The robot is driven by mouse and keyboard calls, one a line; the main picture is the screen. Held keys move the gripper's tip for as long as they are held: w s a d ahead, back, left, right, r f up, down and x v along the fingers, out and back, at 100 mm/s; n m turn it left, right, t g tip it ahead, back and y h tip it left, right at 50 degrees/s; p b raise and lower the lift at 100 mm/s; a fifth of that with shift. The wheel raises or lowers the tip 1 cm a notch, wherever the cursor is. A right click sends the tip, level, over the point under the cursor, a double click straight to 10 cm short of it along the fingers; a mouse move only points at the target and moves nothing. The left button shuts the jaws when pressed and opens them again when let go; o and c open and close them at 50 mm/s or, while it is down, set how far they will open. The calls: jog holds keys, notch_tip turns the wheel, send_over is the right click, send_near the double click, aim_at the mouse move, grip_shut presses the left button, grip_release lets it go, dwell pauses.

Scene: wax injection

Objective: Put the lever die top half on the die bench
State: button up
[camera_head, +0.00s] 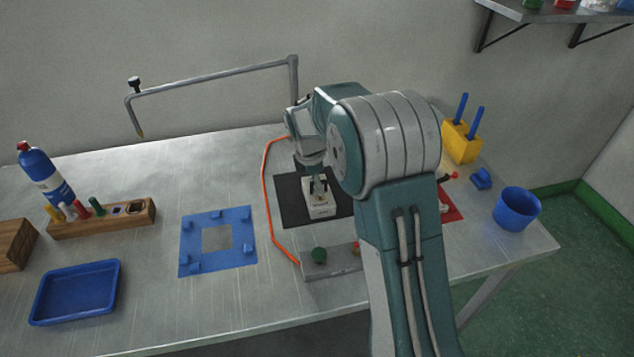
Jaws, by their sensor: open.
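My gripper (318,185) points down over a black mat (289,204) in the middle of the metal table. It is open, and its fingertips are at or just above a small pale block (321,210), perhaps a die half. I cannot tell whether they touch it. The block sits on the mat, and its far part is hidden by the gripper. A flat blue frame (188,242) with a square opening and raised corner blocks lies left of the mat. No label shows which thing is the die bench.
An orange hose (267,190) runs between frame and mat to a grey control box (320,268). A blue tray (76,292), a wooden rack (135,219) and a blue bottle (45,173) stand left. A yellow holder (460,143) and blue cup (517,208) stand right. My arm hides table.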

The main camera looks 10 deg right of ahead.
notch_tip(320, 180, up, 12)
jog(key=a, duration=0.2)
jog(key=s+d+r+m+t, duration=0.1)
jog(key=s+r+m+t, duration=0.1)
jog(key=s+r+m, duration=0.55)
jog(key=s+f+m+t+y, duration=0.1)
jog(key=s+m, duration=0.4)
jog(key=s, duration=0.7)
jog(key=s+d+f+m+t, duration=0.1)
jog(key=s+m, duration=0.4)
jog(key=s, duration=0.7)
jog(key=shift+d+t+y, duration=0.25)
jog(key=shift+t+y, duration=0.15)
jog(key=shift+t, duration=0.4)
